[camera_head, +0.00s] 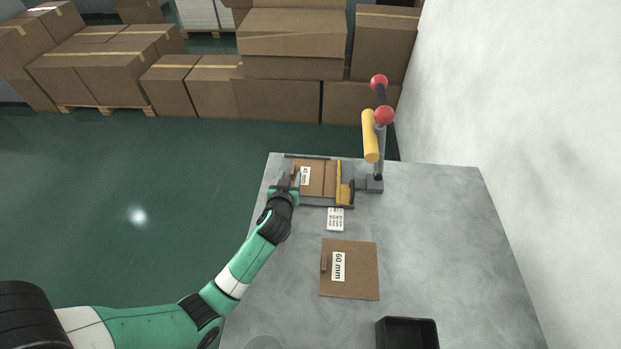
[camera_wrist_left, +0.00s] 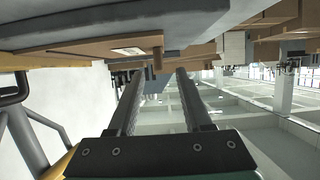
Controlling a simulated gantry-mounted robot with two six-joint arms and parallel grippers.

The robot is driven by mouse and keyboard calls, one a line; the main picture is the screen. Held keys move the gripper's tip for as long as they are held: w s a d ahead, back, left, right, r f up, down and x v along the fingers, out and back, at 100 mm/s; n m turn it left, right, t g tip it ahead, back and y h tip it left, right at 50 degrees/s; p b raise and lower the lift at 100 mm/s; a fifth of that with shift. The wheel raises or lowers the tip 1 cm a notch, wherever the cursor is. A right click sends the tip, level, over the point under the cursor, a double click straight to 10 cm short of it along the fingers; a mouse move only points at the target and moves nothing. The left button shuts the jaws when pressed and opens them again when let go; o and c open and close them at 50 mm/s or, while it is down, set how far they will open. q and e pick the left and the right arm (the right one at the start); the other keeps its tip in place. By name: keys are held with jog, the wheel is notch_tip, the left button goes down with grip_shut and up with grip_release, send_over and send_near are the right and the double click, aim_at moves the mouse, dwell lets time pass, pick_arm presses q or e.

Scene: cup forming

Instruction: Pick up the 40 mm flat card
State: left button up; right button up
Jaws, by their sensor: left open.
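The flat brown card (camera_head: 315,180) with a white label, which seems to read 40 mm, lies in the grey fixture (camera_head: 325,205) at the table's far left. In the left wrist view a brown card (camera_wrist_left: 90,48) with a pale label and a small upright tab (camera_wrist_left: 157,58) shows near the top. My left gripper (camera_head: 290,176) is at the card's left edge. Its two fingers (camera_wrist_left: 158,78) are apart, with the tab appearing between their tips and nothing clamped. My right gripper is not in view.
A larger card (camera_head: 365,270) labelled 60 mm lies nearer on the table (camera_head: 450,240). A small printed white sheet (camera_head: 335,219) lies between. A lever with red knobs (camera_head: 384,115) and a yellow handle (camera_head: 370,137) rises right of the fixture. A black bin (camera_head: 408,334) stands in front.

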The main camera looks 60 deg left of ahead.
aim_at(292, 172)
pick_arm(q)
jog(key=b+x, duration=0.1)
jog(key=x, duration=0.2)
jog(key=shift+w+a+f, duration=0.1)
jog(key=shift+w+f, duration=0.05)
jog(key=shift+f, duration=0.05)
jog(key=shift+w+a, duration=0.3)
jog(key=shift+a, duration=0.05)
grip_shut()
